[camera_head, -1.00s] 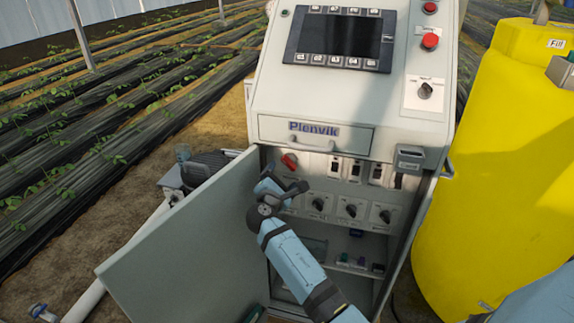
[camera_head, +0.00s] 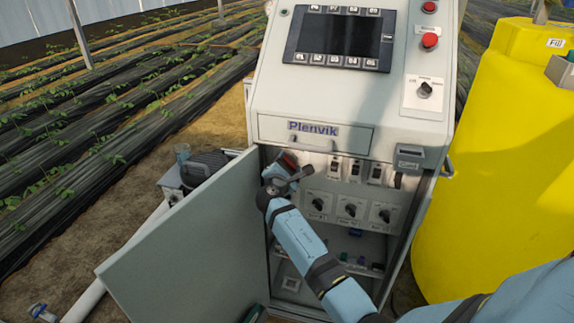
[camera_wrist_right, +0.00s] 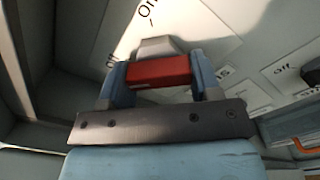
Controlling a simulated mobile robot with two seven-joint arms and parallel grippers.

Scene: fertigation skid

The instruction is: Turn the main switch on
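The main switch's red handle (camera_head: 289,160) sits at the upper left of the inner panel, inside the open cabinet. My right gripper (camera_head: 283,173) is at this handle. In the right wrist view the red handle (camera_wrist_right: 160,71) lies between the two fingers of my right gripper (camera_wrist_right: 161,78). The fingers meet it on both sides with no gap that I can see. A grey mount shows behind the handle. A white label (camera_wrist_right: 147,25) beside it carries "On" and "Off", partly hidden by the gripper. My left gripper is not in view.
The open cabinet door (camera_head: 190,245) stands to the left of my right arm. Small switches (camera_head: 355,171) and black rotary knobs (camera_head: 350,210) lie right of the handle. A drawer front (camera_head: 315,135) overhangs above. A yellow tank (camera_head: 500,170) stands at the right.

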